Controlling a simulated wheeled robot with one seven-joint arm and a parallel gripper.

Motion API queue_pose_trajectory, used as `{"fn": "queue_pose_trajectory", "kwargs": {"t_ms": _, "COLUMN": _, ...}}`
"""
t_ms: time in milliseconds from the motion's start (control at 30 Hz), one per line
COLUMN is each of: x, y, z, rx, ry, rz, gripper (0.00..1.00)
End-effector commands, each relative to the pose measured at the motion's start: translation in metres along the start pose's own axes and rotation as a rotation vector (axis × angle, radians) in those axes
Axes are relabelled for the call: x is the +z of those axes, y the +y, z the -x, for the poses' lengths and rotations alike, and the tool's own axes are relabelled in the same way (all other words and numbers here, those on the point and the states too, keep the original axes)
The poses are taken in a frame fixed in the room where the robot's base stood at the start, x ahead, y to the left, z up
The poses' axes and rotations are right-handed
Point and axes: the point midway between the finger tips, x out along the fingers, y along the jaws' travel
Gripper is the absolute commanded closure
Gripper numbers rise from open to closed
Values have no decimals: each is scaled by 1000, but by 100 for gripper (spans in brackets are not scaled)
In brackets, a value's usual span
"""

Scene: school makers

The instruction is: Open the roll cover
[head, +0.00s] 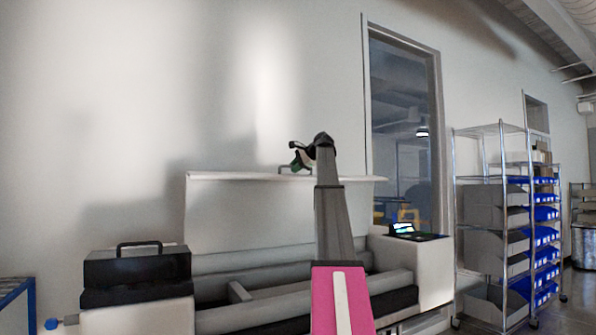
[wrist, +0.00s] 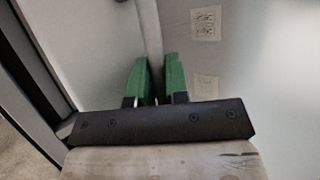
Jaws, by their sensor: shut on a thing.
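The roll cover (head: 240,215) is a wide pale panel on the large printer, and it stands raised above the rolls against the wall. A small handle (head: 282,170) sits at its top edge. My gripper (head: 297,163) is at that edge, with my arm reaching up in front of the cover. In the wrist view, the green fingers of my gripper (wrist: 156,82) are closed around a grey bar (wrist: 151,35), which looks like the handle. My arm hides part of the cover and its right side.
Long grey rolls (head: 245,315) lie in the open printer body below the cover. A black case (head: 137,268) sits at the printer's left end and a small lit screen (head: 403,227) at its right. A wire shelf with blue bins (head: 543,214) stands farther right.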

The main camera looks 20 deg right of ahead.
Motion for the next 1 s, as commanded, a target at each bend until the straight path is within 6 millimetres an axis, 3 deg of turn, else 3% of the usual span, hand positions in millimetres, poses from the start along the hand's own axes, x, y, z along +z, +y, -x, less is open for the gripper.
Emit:
{"fn": "queue_pose_trajectory", "kwargs": {"t_ms": 367, "x": 0, "y": -1, "z": -1, "rx": 0, "ry": 0, "rz": 4, "gripper": 100}}
{"fn": "queue_pose_trajectory", "kwargs": {"t_ms": 400, "x": 0, "y": -1, "z": -1, "rx": 0, "ry": 0, "rz": 3, "gripper": 76}}
{"fn": "queue_pose_trajectory", "kwargs": {"t_ms": 467, "x": 0, "y": -1, "z": -1, "rx": 1, "ry": 0, "rz": 3, "gripper": 61}}
{"fn": "queue_pose_trajectory", "kwargs": {"t_ms": 800, "x": -1, "y": 1, "z": 0, "rx": 3, "ry": 0, "rz": 0, "gripper": 61}}
{"fn": "queue_pose_trajectory", "kwargs": {"t_ms": 1000, "x": 0, "y": 0, "z": 24, "rx": 1, "ry": 1, "rz": 1, "gripper": 61}}
